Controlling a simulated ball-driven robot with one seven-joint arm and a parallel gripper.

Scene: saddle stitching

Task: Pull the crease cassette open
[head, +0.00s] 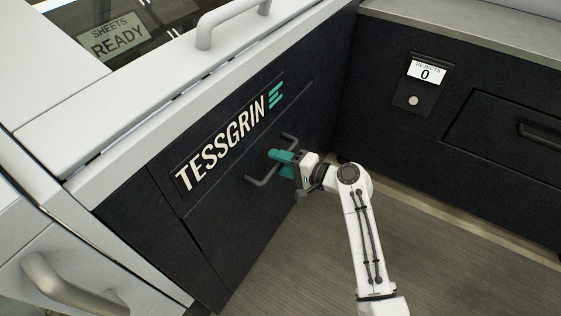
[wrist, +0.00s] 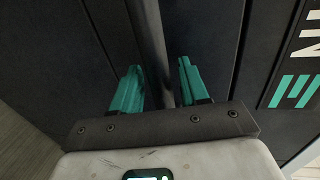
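A dark front panel (head: 235,222), below the TESSGRIN lettering, carries a grey bar handle (head: 262,181). I see no label naming it the crease cassette. The panel looks flush with the machine face. My gripper (head: 277,162), with teal fingers, is at the middle of the handle and hides part of it. In the wrist view the handle bar (wrist: 150,35) runs between the two teal fingers of my gripper (wrist: 160,68). The fingers stand apart, with a gap on each side of the bar.
A REJECTS counter (head: 426,72) reading 0 and a second drawer with a dark handle (head: 540,135) are on the right unit. A white lid handle (head: 228,22) is above. A SHEETS READY display (head: 113,36) is upper left. Open floor (head: 300,265) lies in front.

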